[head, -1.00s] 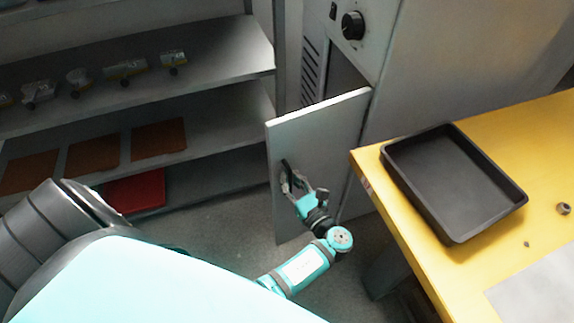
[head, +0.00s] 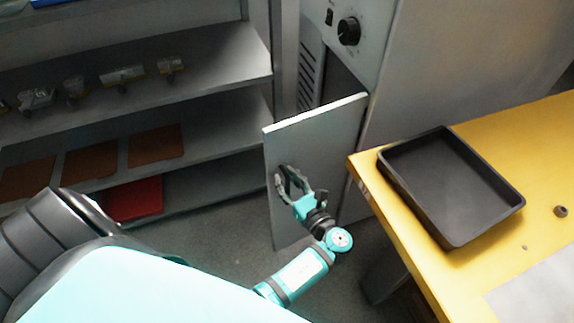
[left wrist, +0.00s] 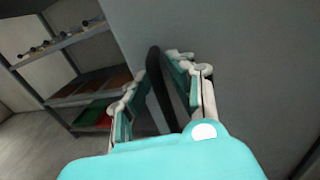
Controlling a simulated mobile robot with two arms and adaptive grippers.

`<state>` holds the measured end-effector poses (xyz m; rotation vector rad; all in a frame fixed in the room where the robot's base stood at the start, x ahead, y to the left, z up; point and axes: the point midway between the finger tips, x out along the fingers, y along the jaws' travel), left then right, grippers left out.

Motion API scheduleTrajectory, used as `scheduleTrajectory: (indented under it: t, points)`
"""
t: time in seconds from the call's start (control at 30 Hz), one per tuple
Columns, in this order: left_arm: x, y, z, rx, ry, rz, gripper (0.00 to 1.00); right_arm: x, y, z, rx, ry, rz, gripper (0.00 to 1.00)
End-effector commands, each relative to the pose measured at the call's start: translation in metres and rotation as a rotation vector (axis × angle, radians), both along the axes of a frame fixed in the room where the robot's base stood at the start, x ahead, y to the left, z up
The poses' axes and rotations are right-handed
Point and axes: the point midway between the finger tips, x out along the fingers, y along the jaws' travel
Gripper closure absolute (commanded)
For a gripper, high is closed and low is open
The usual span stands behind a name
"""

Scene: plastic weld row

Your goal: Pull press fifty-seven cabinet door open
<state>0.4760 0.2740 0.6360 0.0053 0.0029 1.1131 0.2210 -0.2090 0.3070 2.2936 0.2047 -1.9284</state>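The grey cabinet door (head: 320,150) stands ajar, hinged on the right, with a dark gap above and behind it. My left gripper (head: 287,178) is at the dark bar handle on the door's face. In the left wrist view the black handle (left wrist: 161,90) stands between the spread fingers of my left gripper (left wrist: 160,88). The handle is apart from the left finger and close to the right one; contact there is unclear. The cabinet (head: 440,70) has a black knob (head: 349,31) above the door. My right gripper is not in view.
A yellow table (head: 400,226) with a black tray (head: 455,190) stands close on the right. Shelves (head: 220,80) with metal fittings, brown plates and a red bin (head: 134,200) stand on the left. Grey floor is free below the door.

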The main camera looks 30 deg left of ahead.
Motion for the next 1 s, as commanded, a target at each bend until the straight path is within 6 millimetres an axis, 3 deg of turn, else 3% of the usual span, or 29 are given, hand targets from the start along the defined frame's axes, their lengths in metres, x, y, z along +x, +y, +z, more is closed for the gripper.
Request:
scheduleTrajectory:
  t: [0.2,0.4,1.0]
  points:
    - [0.0,0.0,0.044,-0.003,-0.005,0.0,0.78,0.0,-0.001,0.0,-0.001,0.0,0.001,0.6]
    - [0.0,0.0,0.071,-0.002,-0.004,-0.001,0.78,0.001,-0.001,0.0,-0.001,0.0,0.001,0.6]
    - [0.001,0.0,0.078,0.0,-0.001,-0.001,0.78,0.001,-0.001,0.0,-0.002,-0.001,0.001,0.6]
